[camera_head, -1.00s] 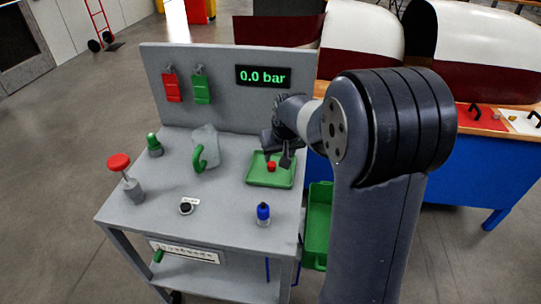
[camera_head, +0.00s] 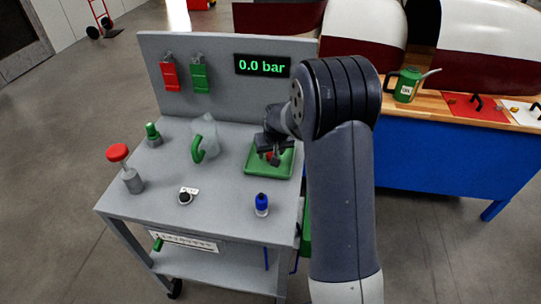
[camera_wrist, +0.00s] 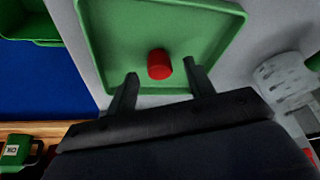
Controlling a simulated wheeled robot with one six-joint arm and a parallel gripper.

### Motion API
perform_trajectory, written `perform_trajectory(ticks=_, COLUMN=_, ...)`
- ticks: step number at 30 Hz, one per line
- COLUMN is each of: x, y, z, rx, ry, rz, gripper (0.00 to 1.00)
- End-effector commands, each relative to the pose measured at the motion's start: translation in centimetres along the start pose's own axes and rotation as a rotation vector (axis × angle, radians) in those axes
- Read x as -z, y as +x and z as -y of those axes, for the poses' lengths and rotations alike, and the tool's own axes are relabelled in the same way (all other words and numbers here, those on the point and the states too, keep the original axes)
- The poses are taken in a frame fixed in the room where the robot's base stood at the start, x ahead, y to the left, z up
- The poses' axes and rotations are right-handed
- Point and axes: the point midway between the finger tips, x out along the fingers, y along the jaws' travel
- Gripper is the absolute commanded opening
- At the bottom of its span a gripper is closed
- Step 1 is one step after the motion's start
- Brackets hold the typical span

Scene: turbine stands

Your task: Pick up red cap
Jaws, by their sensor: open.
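The red cap (camera_wrist: 159,64) lies in a shallow green tray (camera_wrist: 120,22) in the wrist view. In the head view the cap (camera_head: 269,155) is partly hidden by my gripper (camera_head: 269,157), and the tray (camera_head: 257,172) sits on the grey cart top. In the wrist view my gripper (camera_wrist: 160,80) is open, with its two fingers reaching over the tray's near side. The cap shows between and just beyond the fingertips, and no finger is seen closed on it. I cannot tell how high the fingertips are above the tray floor.
On the cart (camera_head: 225,195) stand a clear jug with a green handle (camera_head: 208,137), a blue-capped bottle (camera_head: 261,206), a red-topped post (camera_head: 118,153), a green-topped fitting (camera_head: 153,135) and a small black knob (camera_head: 185,198). A gauge panel (camera_head: 225,103) rises behind the tray.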

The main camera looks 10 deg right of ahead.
Motion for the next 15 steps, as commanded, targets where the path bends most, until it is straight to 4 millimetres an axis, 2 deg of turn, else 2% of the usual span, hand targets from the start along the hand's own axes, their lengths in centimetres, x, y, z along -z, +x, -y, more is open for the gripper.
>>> perform_trajectory(ticks=4, x=-0.1, y=1.4, z=0.0, rx=0.0, ry=0.0, rz=0.002, gripper=0.5)
perform_trajectory(ticks=12, x=0.0, y=1.6, z=0.0, rx=0.0, ry=0.0, rz=0.0, gripper=0.5)
perform_trajectory(ticks=15, x=0.0, y=1.6, z=0.0, rx=0.0, ry=0.0, rz=0.0, gripper=0.44)
